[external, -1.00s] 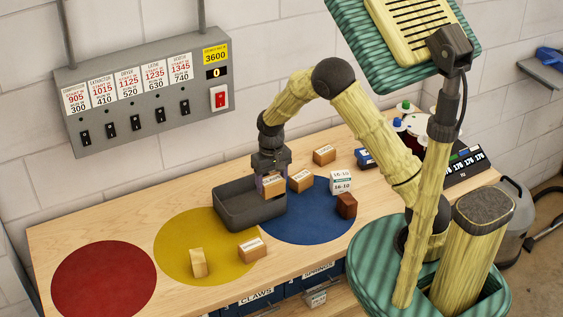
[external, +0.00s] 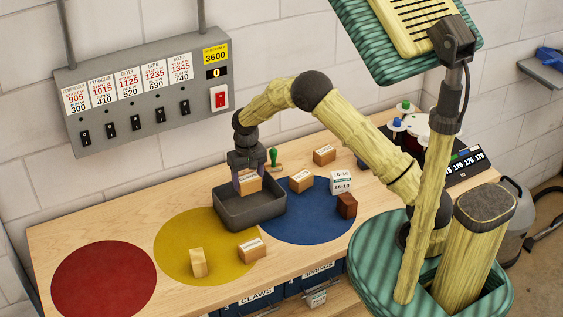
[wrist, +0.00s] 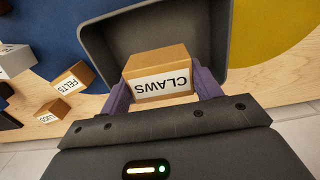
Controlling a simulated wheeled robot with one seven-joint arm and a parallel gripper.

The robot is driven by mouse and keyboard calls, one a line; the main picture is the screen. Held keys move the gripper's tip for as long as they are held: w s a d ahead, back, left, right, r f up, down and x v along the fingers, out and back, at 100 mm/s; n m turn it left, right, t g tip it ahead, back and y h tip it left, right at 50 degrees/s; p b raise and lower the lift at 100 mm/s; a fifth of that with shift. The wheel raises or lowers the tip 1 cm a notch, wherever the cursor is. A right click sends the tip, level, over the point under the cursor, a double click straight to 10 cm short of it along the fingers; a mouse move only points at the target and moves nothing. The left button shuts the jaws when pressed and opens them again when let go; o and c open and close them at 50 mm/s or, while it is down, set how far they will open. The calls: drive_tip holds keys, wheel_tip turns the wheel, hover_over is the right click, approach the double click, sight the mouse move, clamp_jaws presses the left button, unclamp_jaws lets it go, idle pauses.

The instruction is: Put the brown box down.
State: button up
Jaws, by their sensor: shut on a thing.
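The brown box (external: 249,184) with the CLAWS label is held in my gripper (external: 248,178). The wrist view shows the same box (wrist: 160,74) between the two purple-grey fingers, label towards the camera. A dark grey open tray (external: 255,218) stands on the bench, overlapping the yellow and blue discs. The gripper and box are over the tray's back left part, and the box appears raised above its floor. The tray (wrist: 100,45) also fills the top of the wrist view, and its visible floor looks empty.
More boxes stand on the bench: a FELTS box (external: 302,181), an LUGS box (external: 324,155), a white box (external: 341,182), a dark red-brown box (external: 346,205) and a box on yellow (external: 252,249). A green-handled stamp (external: 273,157) is behind the tray. The red disc (external: 103,280) is clear.

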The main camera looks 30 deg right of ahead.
sight(249, 188)
drive_tip(key=shift+f+p, duration=0.4)
drive_tip(key=shift+f, duration=1.6)
drive_tip(key=shift+f, duration=0.1)
drive_tip(key=shift+f+p, duration=0.65)
drive_tip(key=shift+f, duration=1.1)
drive_tip(key=shift+f, duration=0.15)
drive_tip(key=o, duration=1)
